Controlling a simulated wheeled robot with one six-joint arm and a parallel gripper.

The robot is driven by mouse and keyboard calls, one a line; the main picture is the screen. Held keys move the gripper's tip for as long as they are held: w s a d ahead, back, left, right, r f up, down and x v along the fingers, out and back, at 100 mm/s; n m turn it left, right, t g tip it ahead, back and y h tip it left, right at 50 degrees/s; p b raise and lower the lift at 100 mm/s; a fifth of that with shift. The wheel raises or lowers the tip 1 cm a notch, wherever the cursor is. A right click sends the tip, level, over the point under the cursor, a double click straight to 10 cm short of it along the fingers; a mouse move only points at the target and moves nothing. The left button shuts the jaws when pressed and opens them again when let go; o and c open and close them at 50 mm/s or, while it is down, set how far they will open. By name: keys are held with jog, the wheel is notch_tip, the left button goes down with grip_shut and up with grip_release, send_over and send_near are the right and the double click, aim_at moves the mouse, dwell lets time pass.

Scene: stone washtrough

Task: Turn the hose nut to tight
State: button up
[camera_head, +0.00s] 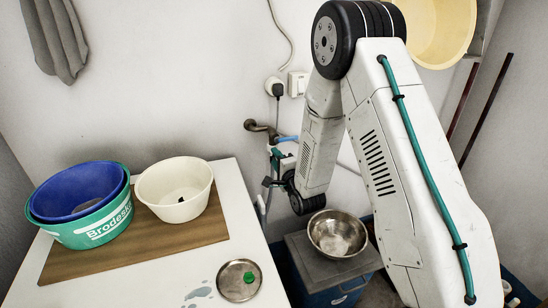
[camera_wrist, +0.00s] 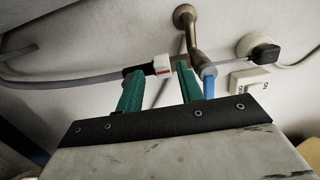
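A brass tap (camera_wrist: 191,38) comes out of the wall, and it also shows in the head view (camera_head: 262,128). A white hose nut (camera_wrist: 162,65) with a red mark sits by the tap's outlet, with a black collar (camera_wrist: 136,70) and a grey hose to its left. My gripper (camera_wrist: 160,68) points up at it with two green fingers set apart. The white nut shows in the gap between the fingertips; I cannot tell whether they touch it. In the head view my gripper (camera_head: 276,158) is small and partly hidden below the tap.
A blue lever (camera_wrist: 208,86) hangs right of the fingers. A plug and socket (camera_wrist: 250,80) are on the wall to the right. A steel bowl (camera_head: 338,234) stands on a grey lid below my arm. A white table with tubs (camera_head: 105,228) is at left.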

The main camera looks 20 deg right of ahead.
jog(key=shift+w+a, duration=0.1)
jog(key=shift+w, duration=0.95)
grip_shut()
jog(key=shift+d+n+y, duration=0.25)
jog(key=shift+n+y, duration=0.15)
jog(key=shift+y, duration=0.2)
jog(key=w+d+n+g+y, duration=0.2)
jog(key=d+n+g+y, duration=0.1)
jog(key=n+g+y, duration=0.4)
jog(key=w+d+n+g+y, duration=0.2)
jog(key=d+n+g+y, duration=0.1)
jog(key=n+g+y, duration=0.5)
jog(key=shift+d+n+g, duration=0.35)
jog(key=shift+n+g, duration=0.15)
jog(key=shift+g, duration=1.2)
